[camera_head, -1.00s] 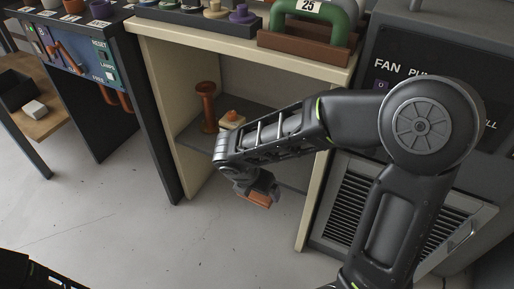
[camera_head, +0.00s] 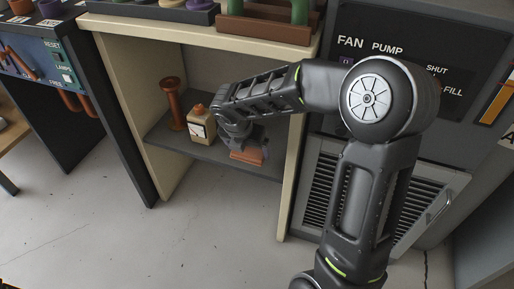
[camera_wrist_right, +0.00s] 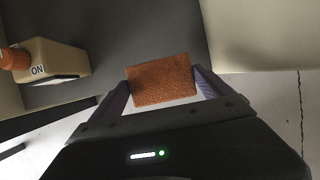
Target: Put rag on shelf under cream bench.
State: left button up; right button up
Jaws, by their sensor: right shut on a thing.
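The rag (camera_head: 247,157) is a small orange-brown folded block. In the right wrist view the rag (camera_wrist_right: 160,79) sits between the two fingers of my right gripper (camera_wrist_right: 161,88), which is shut on it. In the head view my right gripper (camera_head: 240,140) is inside the cream bench (camera_head: 128,120), over the right part of its grey lower shelf (camera_head: 185,150). I cannot tell whether the rag touches the shelf. My left gripper is not in view.
On the shelf, left of the rag, stand a cream box with an orange knob (camera_head: 201,124) and an orange-brown spool-shaped post (camera_head: 172,104). The bench's right leg (camera_head: 291,150) is close to my right forearm. A louvred grey cabinet (camera_head: 325,190) stands to the right.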

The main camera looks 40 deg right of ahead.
jog(key=w+d, duration=0.1)
jog(key=d, duration=0.1)
jog(key=w+d+f+b, duration=0.1)
jog(key=w+d, duration=0.1)
jog(key=w+d+f+b, duration=0.1)
jog(key=d, duration=0.1)
jog(key=shift+w, duration=0.15)
jog(key=shift+f+b, duration=0.1)
jog(key=shift+b, duration=0.2)
notch_tip(320, 180, down, 5)
jog(key=b, duration=0.3)
jog(key=shift+d, duration=0.1)
jog(key=shift+w+d+b, duration=0.1)
jog(key=shift+b, duration=0.35)
